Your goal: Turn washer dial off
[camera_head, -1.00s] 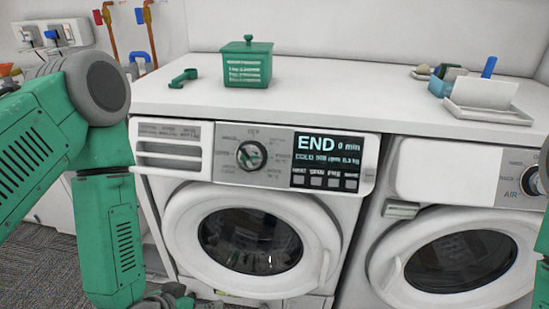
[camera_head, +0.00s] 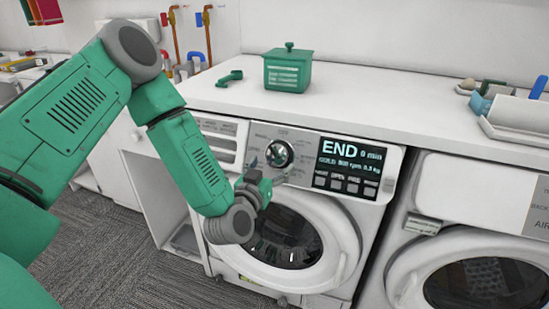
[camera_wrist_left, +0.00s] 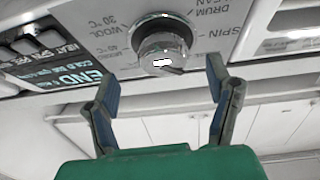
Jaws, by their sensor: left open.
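The washer dial (camera_head: 279,153) is a round silver knob on the control panel of the left washer (camera_head: 225,137), left of the display (camera_head: 349,166), which reads END 0 min. My left gripper (camera_head: 262,180) is just below and left of the dial in the head view. In the left wrist view the dial (camera_wrist_left: 164,52) sits ahead of the open, empty fingers of my left gripper (camera_wrist_left: 164,88), between their lines and apart from them. The picture there is upside down. My right gripper is not in view.
The washer's round door (camera_head: 345,235) lies below the panel. A second machine (camera_head: 480,195) stands to the right. On the white counter (camera_head: 390,92) are a green lidded box (camera_head: 288,72), a small green scoop (camera_head: 229,78) and a white tray (camera_head: 515,120).

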